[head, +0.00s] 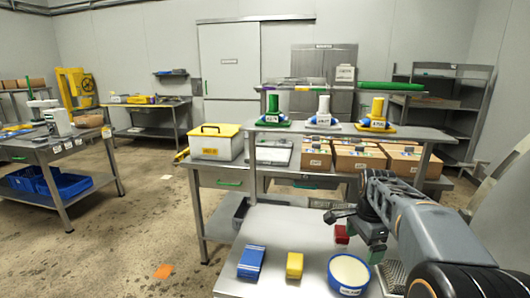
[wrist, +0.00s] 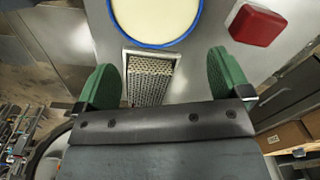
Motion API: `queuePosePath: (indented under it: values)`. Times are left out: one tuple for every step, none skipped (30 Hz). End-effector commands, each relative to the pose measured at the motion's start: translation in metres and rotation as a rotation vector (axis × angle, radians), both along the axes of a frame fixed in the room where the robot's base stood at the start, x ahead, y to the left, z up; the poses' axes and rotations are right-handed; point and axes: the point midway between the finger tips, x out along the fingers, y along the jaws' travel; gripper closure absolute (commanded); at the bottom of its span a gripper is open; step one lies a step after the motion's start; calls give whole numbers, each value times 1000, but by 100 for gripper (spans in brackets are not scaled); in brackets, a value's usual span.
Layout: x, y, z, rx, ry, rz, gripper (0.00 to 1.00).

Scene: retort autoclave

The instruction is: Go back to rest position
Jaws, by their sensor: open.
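My gripper (wrist: 163,78) is open, with its two green fingers spread wide and nothing between them in the wrist view. In the head view my gripper (head: 376,250) hangs from my arm at the right, above the steel table (head: 222,284). A round blue-rimmed tub with a cream top (head: 349,272) stands on the table just below and in front of it. The tub also shows at the top of the wrist view (wrist: 155,20). A red block (head: 341,234) lies beside the gripper and also shows in the wrist view (wrist: 257,25).
A blue box (head: 251,262) and a yellow block (head: 294,265) stand on the same table. Behind it, a shelf bench holds cardboard boxes (head: 359,158) and a white case with a yellow lid (head: 215,142). A metal grate (wrist: 150,78) lies near the tub.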

Motion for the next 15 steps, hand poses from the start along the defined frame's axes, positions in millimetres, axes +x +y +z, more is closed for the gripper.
queuePosePath:
  values:
    - [-3,0,-6,-1,3,58,5]
    - [-5,1,-8,-3,0,99,5]
    - [-8,2,-11,-6,-2,158,5]
    - [-11,3,-12,-8,-7,207,5]
    - [-14,4,-14,-12,-9,258,5]
    - [-19,7,-14,-17,-17,335,5]
    - [-24,10,-14,-21,-20,395,5]
    - [-29,13,-13,-27,-28,466,5]
    - [-38,19,-10,-38,-39,567,5]
    - [-46,23,-8,-47,-47,650,5]
    - [-55,29,-4,-59,-59,742,5]
    - [-70,38,3,-78,-76,870,5]
    - [-81,44,8,-96,-91,968,5]
    - [-93,51,13,-113,-103,1059,5]
    - [-107,59,18,-135,-120,1156,5]
